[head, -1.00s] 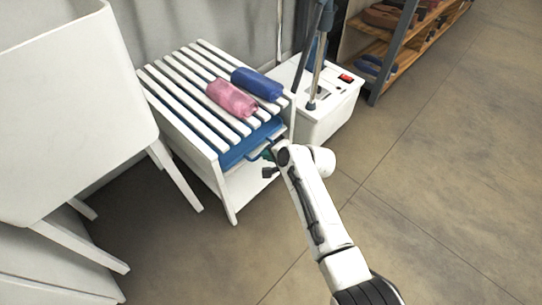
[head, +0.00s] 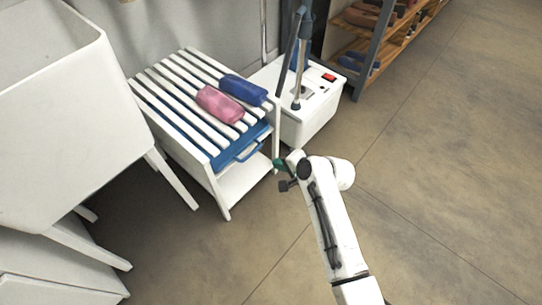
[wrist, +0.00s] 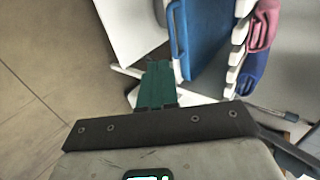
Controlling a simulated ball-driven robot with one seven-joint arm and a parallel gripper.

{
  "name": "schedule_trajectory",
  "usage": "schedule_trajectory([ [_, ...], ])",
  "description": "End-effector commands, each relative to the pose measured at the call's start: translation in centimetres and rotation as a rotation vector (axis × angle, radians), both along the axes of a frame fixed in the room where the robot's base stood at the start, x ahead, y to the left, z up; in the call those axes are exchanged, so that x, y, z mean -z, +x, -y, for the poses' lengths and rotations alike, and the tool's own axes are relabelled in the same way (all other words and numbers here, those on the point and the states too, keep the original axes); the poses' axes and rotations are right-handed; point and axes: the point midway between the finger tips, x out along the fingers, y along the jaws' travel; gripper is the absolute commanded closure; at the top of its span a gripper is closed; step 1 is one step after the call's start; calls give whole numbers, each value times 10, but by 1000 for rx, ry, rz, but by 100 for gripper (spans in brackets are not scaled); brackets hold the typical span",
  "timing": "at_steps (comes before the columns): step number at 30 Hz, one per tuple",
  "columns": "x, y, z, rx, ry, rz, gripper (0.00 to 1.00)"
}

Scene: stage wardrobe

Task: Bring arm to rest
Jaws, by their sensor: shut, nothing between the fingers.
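My gripper (head: 281,165) is at the end of my white arm, just right of the slatted white stand and apart from it. In the wrist view its green fingers (wrist: 156,86) are together with nothing between them. The arm reaches up from the bottom of the head view, bent at the wrist.
A blue tray (head: 228,157) sits below the slats. A white steamer box (head: 322,118) stands behind. A white chair-like piece (head: 60,120) is at left. Floor at right is clear.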

Motion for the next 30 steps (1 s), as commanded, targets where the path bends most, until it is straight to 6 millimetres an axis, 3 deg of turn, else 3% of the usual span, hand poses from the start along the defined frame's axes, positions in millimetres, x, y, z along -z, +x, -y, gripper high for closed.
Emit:
schedule_trajectory([
  [7, -11, -8, 11, 1, 0, 1, 100],
  [14, -10, -9, 12, -1, -3, 0, 100],
  [17, -5, -19, 21, -17, -33, 3, 100],
  [20, 4, -46, 46, -65, -120, 14, 100],
  [23, 14, -90, 87, -137, -257, 23, 100],
  [30, 11, -217, 192, -325, -600, -34, 100],
])
